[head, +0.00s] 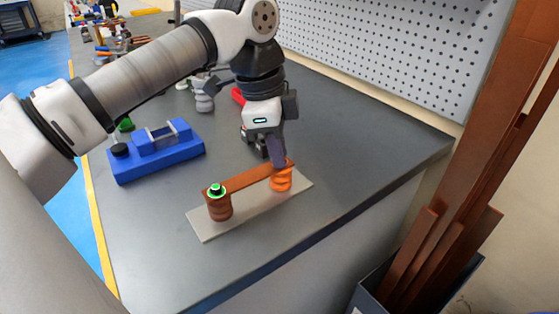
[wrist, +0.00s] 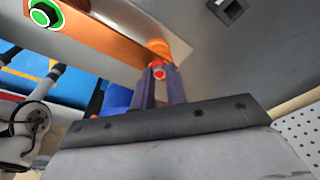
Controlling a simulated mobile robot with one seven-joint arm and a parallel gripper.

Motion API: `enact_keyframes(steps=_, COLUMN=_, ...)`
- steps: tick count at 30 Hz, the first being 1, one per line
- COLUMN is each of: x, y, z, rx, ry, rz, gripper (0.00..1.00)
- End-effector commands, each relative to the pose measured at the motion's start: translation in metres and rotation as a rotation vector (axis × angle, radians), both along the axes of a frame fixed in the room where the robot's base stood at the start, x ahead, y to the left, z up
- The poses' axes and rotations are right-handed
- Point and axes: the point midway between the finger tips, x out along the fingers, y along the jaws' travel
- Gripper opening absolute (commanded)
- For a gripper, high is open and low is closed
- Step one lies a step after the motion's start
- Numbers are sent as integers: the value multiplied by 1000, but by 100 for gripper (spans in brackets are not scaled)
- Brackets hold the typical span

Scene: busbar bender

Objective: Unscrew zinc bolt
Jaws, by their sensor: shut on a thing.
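A copper busbar (head: 243,180) spans two ribbed standoffs on a pale plate (head: 240,218). The left standoff (head: 219,210) is brown and carries a bolt with a green ring (head: 216,190), which also shows in the wrist view (wrist: 44,14). The right standoff (head: 281,182) is orange. My gripper (head: 280,164) points down over the busbar's right end. In the wrist view its dark fingers (wrist: 160,72) are shut on a small bolt with a red ring (wrist: 158,71), at the orange standoff. The fingers hide most of this bolt, so its zinc finish is hard to tell.
A blue fixture (head: 155,152) with a black knob stands left of the plate. Tools and parts crowd the far bench end. A pegboard (head: 400,50) runs along the back. Copper bars (head: 450,220) stand in a bin at right. The bench's right front is clear.

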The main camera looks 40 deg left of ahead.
Motion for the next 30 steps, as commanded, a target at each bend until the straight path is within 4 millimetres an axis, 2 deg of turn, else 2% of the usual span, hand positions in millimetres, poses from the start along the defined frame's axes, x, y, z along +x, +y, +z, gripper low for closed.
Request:
enact_keyframes(steps=1, x=-14, y=-9, z=1, rx=154, ry=119, rz=22, gripper=0)
enact_keyframes(steps=9, x=-14, y=-10, z=1, rx=153, ry=120, rz=46, gripper=0)
enact_keyframes(steps=21, x=-16, y=-11, z=1, rx=127, ry=152, rz=478, gripper=0)
enact_keyframes(steps=30, x=-16, y=-11, z=1, rx=124, ry=154, rz=521, gripper=0)
